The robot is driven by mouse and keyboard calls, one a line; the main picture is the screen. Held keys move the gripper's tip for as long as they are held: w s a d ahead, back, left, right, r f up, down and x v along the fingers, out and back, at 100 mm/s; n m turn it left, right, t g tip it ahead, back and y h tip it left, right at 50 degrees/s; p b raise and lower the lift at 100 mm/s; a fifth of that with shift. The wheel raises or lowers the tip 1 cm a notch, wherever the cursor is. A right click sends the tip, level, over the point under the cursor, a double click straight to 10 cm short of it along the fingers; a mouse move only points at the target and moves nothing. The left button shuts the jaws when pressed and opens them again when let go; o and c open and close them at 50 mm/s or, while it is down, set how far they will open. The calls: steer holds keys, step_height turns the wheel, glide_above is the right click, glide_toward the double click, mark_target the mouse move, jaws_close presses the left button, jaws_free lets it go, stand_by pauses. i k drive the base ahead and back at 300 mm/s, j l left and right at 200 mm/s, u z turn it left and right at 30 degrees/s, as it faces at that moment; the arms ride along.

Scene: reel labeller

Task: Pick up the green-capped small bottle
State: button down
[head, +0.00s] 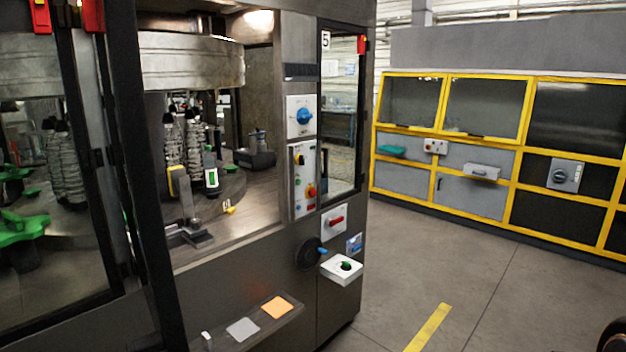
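A small dark bottle with a white and green label (211,176) stands upright inside the machine, on the round metal table behind the opening. Its top is dark and small here, so I cannot clearly tell the cap's colour. A yellow block (179,181) on a grey bracket stands just left of it and nearer to me. My gripper is not recognisable in this view. A dark rounded part shows at the lower right corner, too cropped to identify.
The labelling machine (297,245) has a dark door post left of the opening. Coiled columns (193,143) stand behind the bottle. A small ledge (262,325) holds an orange and a grey pad. Floor (445,275) is clear to the right, before yellow-framed cabinets (477,148).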

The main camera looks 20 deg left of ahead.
mark_target(210, 171)
steer(key=k+j+u, duration=0.1)
steer(key=k+j, duration=0.2)
steer(key=j, duration=0.15)
steer(key=u, duration=1.55)
steer(key=i+l, duration=0.3)
steer(key=i+l+u, duration=0.1)
steer(key=i+l, duration=0.15)
steer(key=l, duration=0.2)
steer(key=i+l, duration=0.3)
steer(key=i+l+u, duration=0.15)
steer(key=l, duration=0.35)
steer(key=i+l, duration=0.35)
steer(key=i+l+u, duration=0.1)
steer(key=i+l, duration=0.15)
steer(key=l, duration=0.3)
